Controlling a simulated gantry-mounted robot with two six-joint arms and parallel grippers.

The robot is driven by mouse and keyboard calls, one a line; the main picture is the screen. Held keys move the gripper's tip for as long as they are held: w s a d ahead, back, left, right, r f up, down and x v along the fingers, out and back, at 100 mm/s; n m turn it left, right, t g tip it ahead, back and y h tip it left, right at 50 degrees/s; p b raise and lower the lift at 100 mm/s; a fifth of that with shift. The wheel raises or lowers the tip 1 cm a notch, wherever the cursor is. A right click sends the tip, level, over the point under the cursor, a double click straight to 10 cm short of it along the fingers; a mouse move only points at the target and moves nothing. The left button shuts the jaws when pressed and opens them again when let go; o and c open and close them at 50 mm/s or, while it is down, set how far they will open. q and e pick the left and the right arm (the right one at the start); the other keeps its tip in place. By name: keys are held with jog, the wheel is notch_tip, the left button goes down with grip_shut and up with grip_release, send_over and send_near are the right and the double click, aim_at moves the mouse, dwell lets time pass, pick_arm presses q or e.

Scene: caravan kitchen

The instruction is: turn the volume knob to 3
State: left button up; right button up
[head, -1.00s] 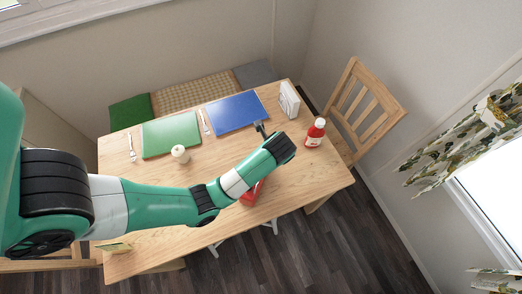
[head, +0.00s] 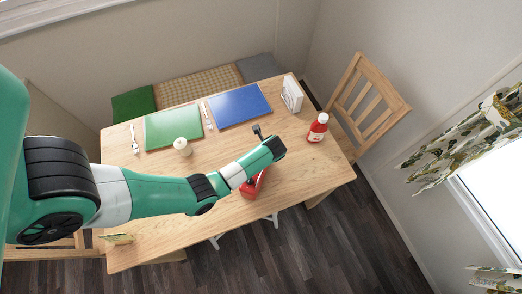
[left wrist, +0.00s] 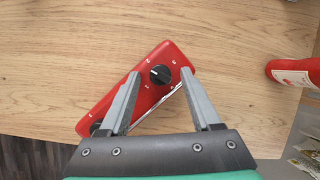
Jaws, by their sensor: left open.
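A red box with a black volume knob (left wrist: 159,75) on its face lies on the table in the left wrist view. Printed numbers surround the knob; its pointer setting is too small to read surely. A second black knob (left wrist: 96,127) is partly hidden behind a finger. In the head view the red box (head: 252,187) is partly hidden by my left arm. My left gripper (left wrist: 160,73) is open and empty, its fingertips on either side of the volume knob in the picture; I cannot tell its height above it. It also shows in the head view (head: 258,130). My right gripper is not in view.
A red bottle (head: 317,128) stands right of the gripper. A green board (head: 172,128), a blue board (head: 238,106), cutlery, a pale candle-like object (head: 182,146) and a white holder (head: 292,93) stand or lie farther back. A chair (head: 368,107) is at the table's right end.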

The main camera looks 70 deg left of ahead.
pick_arm(q)
grip_shut()
dwell(0.5)
jog(key=shift+s+m+t, duration=0.15)
jog(key=shift+m+t, duration=0.45)
jog(key=shift+m, duration=0.8)
jog(key=shift+s+m+t, duration=0.1)
jog(key=shift+m+t, duration=0.5)
jog(key=shift+m, duration=1.1)
jog(key=shift+h, duration=0.3)
